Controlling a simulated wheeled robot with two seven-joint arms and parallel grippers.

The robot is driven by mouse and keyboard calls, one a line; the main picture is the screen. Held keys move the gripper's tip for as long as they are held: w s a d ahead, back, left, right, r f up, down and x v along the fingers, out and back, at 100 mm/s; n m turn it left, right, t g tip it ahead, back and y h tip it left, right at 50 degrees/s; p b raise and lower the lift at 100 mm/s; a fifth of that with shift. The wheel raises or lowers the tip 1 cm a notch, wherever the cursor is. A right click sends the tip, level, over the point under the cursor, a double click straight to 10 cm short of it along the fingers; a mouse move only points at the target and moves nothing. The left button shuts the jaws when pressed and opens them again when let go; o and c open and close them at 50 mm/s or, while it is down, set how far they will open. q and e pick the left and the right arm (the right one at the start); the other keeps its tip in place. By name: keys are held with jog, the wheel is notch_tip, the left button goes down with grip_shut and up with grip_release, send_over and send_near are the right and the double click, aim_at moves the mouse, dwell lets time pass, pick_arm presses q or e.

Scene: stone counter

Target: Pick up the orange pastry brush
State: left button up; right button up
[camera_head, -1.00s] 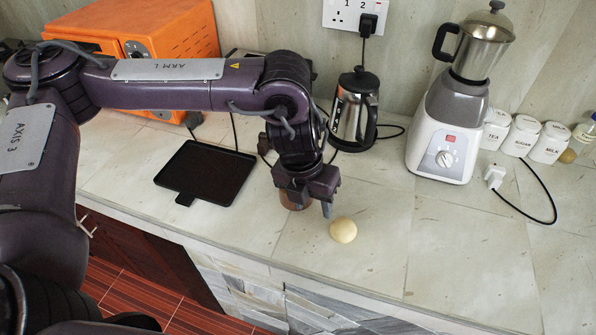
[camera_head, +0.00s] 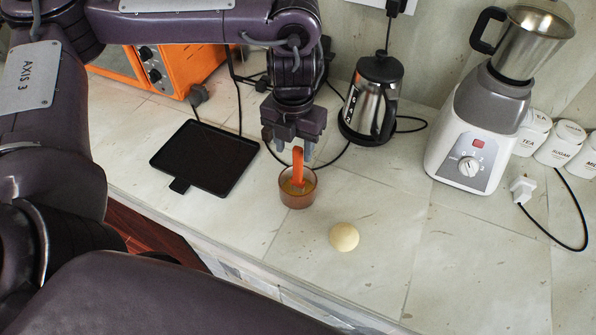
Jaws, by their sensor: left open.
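The orange pastry brush (camera_head: 298,164) stands in a small brown see-through cup (camera_head: 298,194) on the counter, its orange handle sticking up above the rim. Its lower end is inside the cup and hard to make out. My left gripper (camera_head: 293,150) points down, just above and behind the cup in the picture. Its fingers are apart, and the top of the brush handle shows near them, in front. I cannot tell whether the fingers touch the handle. My right gripper is not in view.
A black tray (camera_head: 205,157) lies left of the cup, and a pale round ball (camera_head: 344,237) lies to its right in front. A steel kettle (camera_head: 372,100) stands behind right, with a white blender (camera_head: 480,130) farther right. The counter between ball and blender is clear.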

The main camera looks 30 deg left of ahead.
aim_at(298, 158)
pick_arm(q)
jog(key=f, duration=0.2)
jog(key=f+p, duration=0.1)
jog(key=shift+w+d+f, duration=0.3)
jog(key=shift+f, duration=0.4)
grip_shut()
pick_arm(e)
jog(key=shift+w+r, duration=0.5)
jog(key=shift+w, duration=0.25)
